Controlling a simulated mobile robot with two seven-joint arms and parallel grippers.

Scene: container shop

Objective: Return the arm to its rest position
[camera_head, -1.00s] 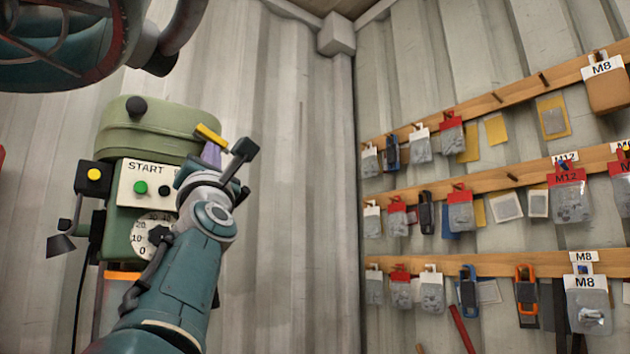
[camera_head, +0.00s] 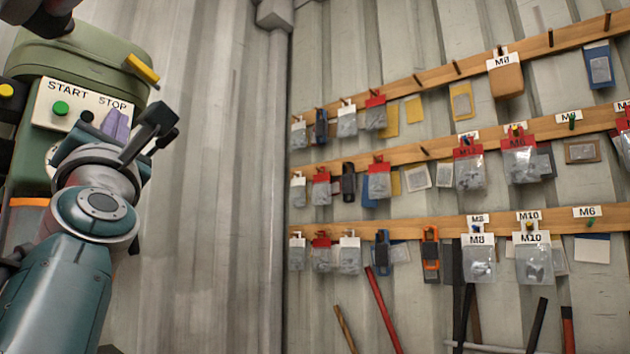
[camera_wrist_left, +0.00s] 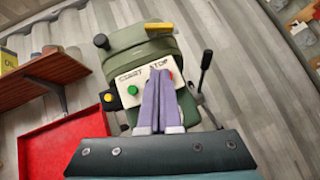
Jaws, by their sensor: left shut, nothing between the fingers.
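My left arm rises at the left of the head view. Its gripper (camera_head: 116,122), with pale purple fingers, is shut and empty in front of the green machine (camera_head: 85,55). The fingertips overlap the picture of its START/STOP panel (camera_head: 62,105); I cannot tell whether they touch it. In the left wrist view the two fingers (camera_wrist_left: 158,98) lie together, pointing at the panel below the word STOP, and partly cover it. The green START button (camera_head: 60,108) shows clear of them. My right gripper is not in view.
A black lever (camera_head: 152,130) stands close to the gripper. Wooden rails (camera_head: 440,75) with hanging bags and tools line the wall at right. The left wrist view shows a red tray (camera_wrist_left: 55,150) and a brown shelf (camera_wrist_left: 45,75) at left. The corrugated wall between machine and rails is bare.

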